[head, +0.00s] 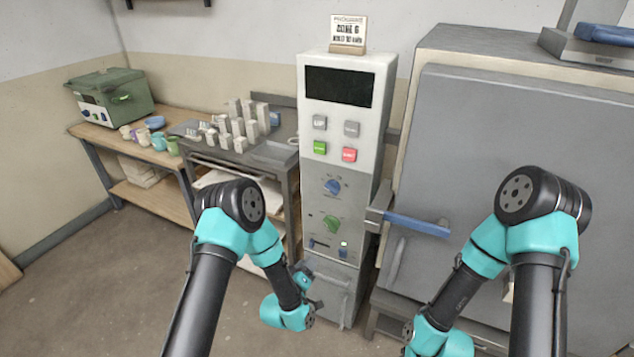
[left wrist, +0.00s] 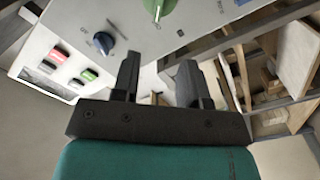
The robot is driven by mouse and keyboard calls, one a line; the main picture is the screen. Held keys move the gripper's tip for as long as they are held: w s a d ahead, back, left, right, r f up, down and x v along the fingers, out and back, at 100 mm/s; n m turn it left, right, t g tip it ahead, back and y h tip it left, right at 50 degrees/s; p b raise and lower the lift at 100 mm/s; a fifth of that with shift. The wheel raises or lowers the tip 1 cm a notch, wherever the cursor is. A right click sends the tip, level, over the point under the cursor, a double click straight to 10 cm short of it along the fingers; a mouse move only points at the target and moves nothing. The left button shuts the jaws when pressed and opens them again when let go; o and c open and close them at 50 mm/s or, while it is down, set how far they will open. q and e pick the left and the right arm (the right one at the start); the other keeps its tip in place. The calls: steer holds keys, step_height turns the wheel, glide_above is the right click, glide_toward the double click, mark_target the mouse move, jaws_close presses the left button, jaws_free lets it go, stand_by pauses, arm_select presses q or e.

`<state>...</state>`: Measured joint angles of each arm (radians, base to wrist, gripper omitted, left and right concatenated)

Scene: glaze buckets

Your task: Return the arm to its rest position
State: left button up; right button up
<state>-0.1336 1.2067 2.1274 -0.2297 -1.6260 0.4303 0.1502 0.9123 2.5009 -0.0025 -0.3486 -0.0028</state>
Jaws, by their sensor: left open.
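My left arm comes in from the left, bends at a dark elbow and reaches down to the lower part of the white control cabinet (head: 378,90). My left gripper (head: 312,287) is small and partly hidden by its own wrist, close in front of the cabinet's lower panel. In the left wrist view the two dark fingers (left wrist: 158,82) stand apart with nothing between them. The green knob (head: 331,222) and blue knob (head: 332,186) show on the panel; in the wrist view the green knob (left wrist: 160,7) lies beyond the fingertips. My right arm is bent at the right; its gripper is out of view.
A large grey kiln (head: 520,150) with a blue handle (head: 416,224) stands right of the cabinet. At the left, a wooden bench (head: 95,130) holds a green box (head: 112,96) and several cups. A metal table with grey blocks (head: 238,126) adjoins the cabinet. Floor at lower left is clear.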

arm_select(q)
steer(key=s+a+f+m+g+y, duration=0.1)
steer(key=s+a+f+g+y, duration=0.1)
steer(key=s+a+f+g, duration=0.4)
steer(key=s+a+g, duration=0.2)
steer(key=s, duration=0.4)
steer(key=s+a+f+m+g, duration=0.1)
steer(key=s+a+g, duration=0.3)
steer(key=s, duration=0.3)
steer(key=s+a+f+m+g+y, duration=0.1)
steer(key=s+a+g, duration=0.2)
steer(key=s, duration=0.5)
steer(key=shift+a+g, duration=0.3)
steer(key=shift+g, duration=0.1)
steer(key=shift+s, duration=0.1)
